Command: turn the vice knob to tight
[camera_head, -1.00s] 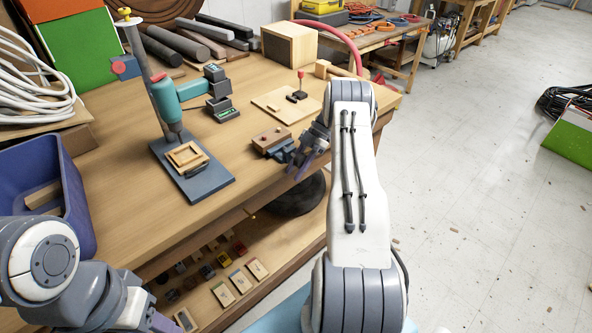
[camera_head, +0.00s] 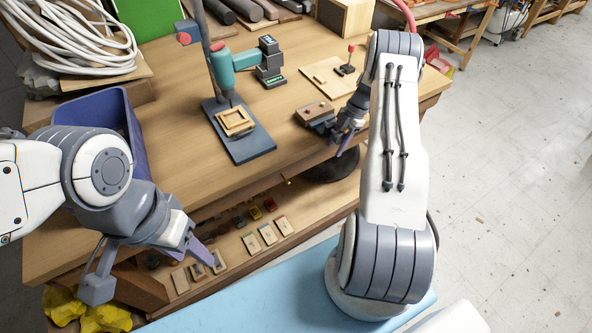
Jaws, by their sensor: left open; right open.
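The vice (camera_head: 315,113), with brown wooden jaw faces and a dark grey body, sits at the front edge of the wooden workbench. Its knob is not clearly visible; my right arm and gripper cover the side of the vice facing the edge. My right gripper (camera_head: 346,140) is open at the right front of the vice, very close to it. I cannot tell whether it touches. My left gripper (camera_head: 203,256) is open and empty, low at the left, in front of the bench's lower shelf and away from the vice.
A teal drill press (camera_head: 222,72) on a dark base holds a wooden frame left of the vice. A board with a red-tipped lever (camera_head: 349,60) lies behind the vice. A blue bin (camera_head: 125,125) stands at the left.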

